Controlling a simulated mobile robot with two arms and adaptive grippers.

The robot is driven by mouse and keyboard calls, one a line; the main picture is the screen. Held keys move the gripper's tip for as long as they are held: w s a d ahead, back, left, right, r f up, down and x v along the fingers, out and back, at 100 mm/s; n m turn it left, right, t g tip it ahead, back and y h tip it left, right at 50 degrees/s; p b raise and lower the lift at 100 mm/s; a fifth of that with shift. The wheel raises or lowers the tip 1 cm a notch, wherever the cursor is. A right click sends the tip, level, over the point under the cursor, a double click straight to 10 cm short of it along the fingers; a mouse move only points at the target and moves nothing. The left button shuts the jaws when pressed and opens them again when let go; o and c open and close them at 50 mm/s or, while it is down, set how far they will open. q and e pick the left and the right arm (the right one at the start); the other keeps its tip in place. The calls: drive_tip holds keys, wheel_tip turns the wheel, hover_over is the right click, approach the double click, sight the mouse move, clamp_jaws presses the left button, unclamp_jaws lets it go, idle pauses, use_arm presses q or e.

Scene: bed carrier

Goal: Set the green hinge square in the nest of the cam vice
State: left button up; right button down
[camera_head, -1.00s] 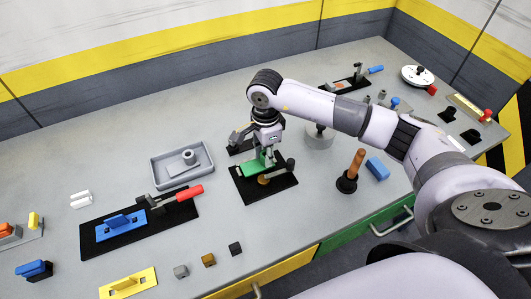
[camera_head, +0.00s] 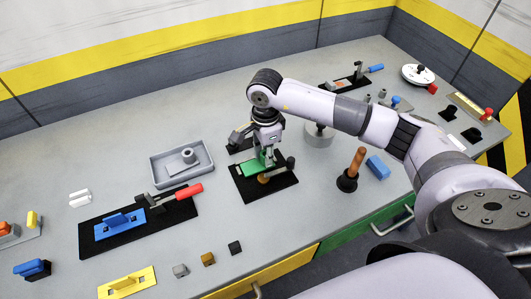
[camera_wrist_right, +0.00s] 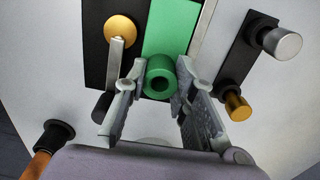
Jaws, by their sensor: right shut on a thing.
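The green hinge (camera_head: 250,168) is a flat plate with a round barrel. It lies low over the black base of the cam vice (camera_head: 270,192). My right gripper (camera_head: 267,158) is above the vice, pointing down, shut on the hinge. In the right wrist view, the hinge's barrel (camera_wrist_right: 160,76) sits between the fingers of my right gripper (camera_wrist_right: 158,92), and its plate runs away from them. The vice's brass cam (camera_wrist_right: 120,28) is beside the plate, apart from it. Whether the plate lies flat in the nest is hidden. My left gripper is out of view.
A grey tray (camera_head: 160,173) and a red-handled clamp with a blue part (camera_head: 120,222) stand to the left. A wooden-handled tool (camera_head: 353,168) and a blue block (camera_head: 378,168) are to the right. Small blocks (camera_head: 208,259) lie in front. Another black fixture (camera_wrist_right: 245,60) is close by.

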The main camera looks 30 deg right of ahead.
drive_tip(key=shift+f, duration=0.2)
drive_tip(key=c, duration=1.2)
unclamp_jaws()
drive_tip(key=shift+c, duration=0.2)
wheel_tip(320, 180, up, 12)
